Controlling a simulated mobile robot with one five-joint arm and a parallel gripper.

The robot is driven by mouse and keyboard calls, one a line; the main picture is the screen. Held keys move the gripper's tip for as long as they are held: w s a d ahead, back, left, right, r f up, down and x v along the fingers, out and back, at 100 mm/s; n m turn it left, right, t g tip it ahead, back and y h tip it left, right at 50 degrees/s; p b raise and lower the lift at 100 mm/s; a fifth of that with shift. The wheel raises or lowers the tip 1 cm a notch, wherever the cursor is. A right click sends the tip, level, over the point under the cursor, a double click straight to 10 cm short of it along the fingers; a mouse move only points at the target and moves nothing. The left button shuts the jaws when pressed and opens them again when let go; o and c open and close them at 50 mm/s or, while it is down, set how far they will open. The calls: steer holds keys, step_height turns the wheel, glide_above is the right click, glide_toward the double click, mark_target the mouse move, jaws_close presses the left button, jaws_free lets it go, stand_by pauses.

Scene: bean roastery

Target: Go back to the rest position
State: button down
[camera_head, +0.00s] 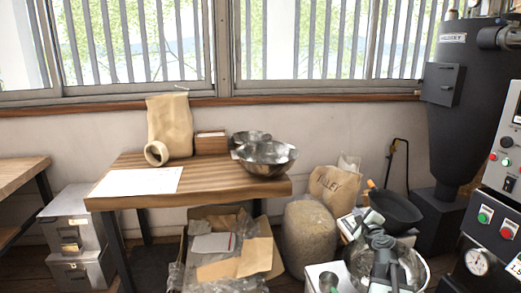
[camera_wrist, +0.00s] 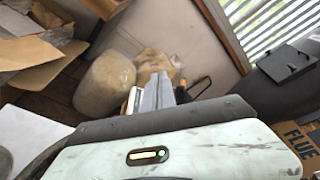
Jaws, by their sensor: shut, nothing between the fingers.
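My gripper (camera_wrist: 158,84) shows in the middle of the wrist view as grey fingers pointing up the picture. The fingers are close together and hold nothing. Behind them are the round burlap sack (camera_wrist: 104,84) and a tan paper bag (camera_wrist: 153,62); the fingers appear apart from both. In the head view, grey arm parts of mine stand at the lower right, in front of a dark pan. The fingertips are hard to make out there.
A wooden table (camera_head: 228,184) bears a paper bag (camera_head: 170,124), a small wooden box (camera_head: 211,143), metal bowls (camera_head: 266,158) and a white sheet (camera_head: 138,181). A cardboard box (camera_head: 196,226) stands below. The dark roaster (camera_head: 450,120) and control panel (camera_head: 503,222) stand at right.

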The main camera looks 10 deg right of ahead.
steer(key=w+a+f+n+g+y, duration=0.15)
steer(key=a+n, duration=0.25)
steer(key=a, duration=0.6)
steer(key=a+f+n+g+y, duration=0.1)
steer(key=a+f+n+y, duration=0.2)
steer(key=a, duration=0.7)
steer(key=w+a+f+n+g+y, duration=0.1)
steer(key=a+f+n+g+y, duration=0.2)
steer(key=a, duration=0.7)
steer(key=s+a+f+n+g+h, duration=0.1)
steer(key=s+a+f+n+g, duration=0.5)
steer(key=s+a+f+n, duration=0.5)
steer(key=s+d+f+n+g+h, duration=0.25)
steer(key=s+d+n+g, duration=0.3)
steer(key=s, duration=0.45)
step_height(320, 180, up, 28)
steer(key=t+p, duration=0.1)
steer(key=p, duration=2.6)
steer(key=shift+w+d+r+h+p, duration=0.15)
steer(key=shift+d+r+h+p, duration=0.15)
steer(key=shift+p, duration=0.1)
steer(key=shift+f, duration=0.1)
